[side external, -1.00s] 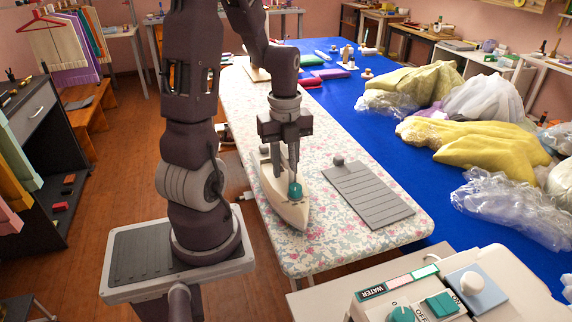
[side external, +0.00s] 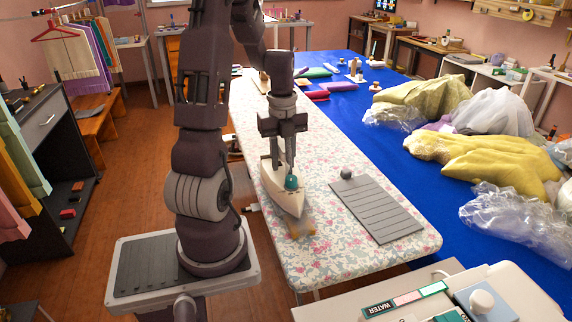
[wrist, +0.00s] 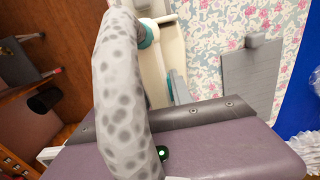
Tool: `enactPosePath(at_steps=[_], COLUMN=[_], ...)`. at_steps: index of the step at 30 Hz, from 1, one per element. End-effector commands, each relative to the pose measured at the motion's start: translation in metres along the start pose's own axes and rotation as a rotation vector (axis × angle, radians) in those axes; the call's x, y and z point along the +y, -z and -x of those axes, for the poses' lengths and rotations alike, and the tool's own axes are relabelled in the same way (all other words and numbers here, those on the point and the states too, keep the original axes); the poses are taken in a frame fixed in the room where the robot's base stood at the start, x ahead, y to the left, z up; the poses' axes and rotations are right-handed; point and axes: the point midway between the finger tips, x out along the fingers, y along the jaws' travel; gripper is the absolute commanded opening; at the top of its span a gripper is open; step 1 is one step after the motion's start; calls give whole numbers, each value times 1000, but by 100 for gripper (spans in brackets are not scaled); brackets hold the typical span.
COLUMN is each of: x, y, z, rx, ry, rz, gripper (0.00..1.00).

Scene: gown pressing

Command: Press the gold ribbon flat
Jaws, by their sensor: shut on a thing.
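A cream iron (side external: 282,192) with a teal knob (side external: 291,182) rests on the floral ironing board (side external: 335,262), its pointed tip toward the near end. My gripper (side external: 286,168) is shut on the iron from above, with its fingers pointing down. The gold ribbon (side external: 300,224) lies on the board under and just ahead of the tip. Part of it is hidden by the iron. In the wrist view the iron (wrist: 173,45) shows only partly, and the ribbon cannot be made out.
A grey ribbed mat (side external: 376,210) with a small grey knob lies right of the iron. A blue table (side external: 400,150) holds bagged yellow and white garments (side external: 485,160). A control panel (side external: 430,300) stands at the near right. A spotted grey curve (wrist: 125,95) blocks much of the wrist view.

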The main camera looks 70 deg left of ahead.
Motion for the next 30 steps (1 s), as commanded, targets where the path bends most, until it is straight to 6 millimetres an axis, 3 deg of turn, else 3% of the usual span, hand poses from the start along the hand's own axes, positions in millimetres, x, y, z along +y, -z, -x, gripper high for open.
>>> enactPosePath(at_steps=[4,13,24,30], x=[0,0,-1,0], y=[-12,-14,-14,-12], z=[0,1,60,71], rx=[-1,-4,-6,-2], ry=[0,1,3,1], rz=[0,-1,0,0], gripper=[0,0,0,0])
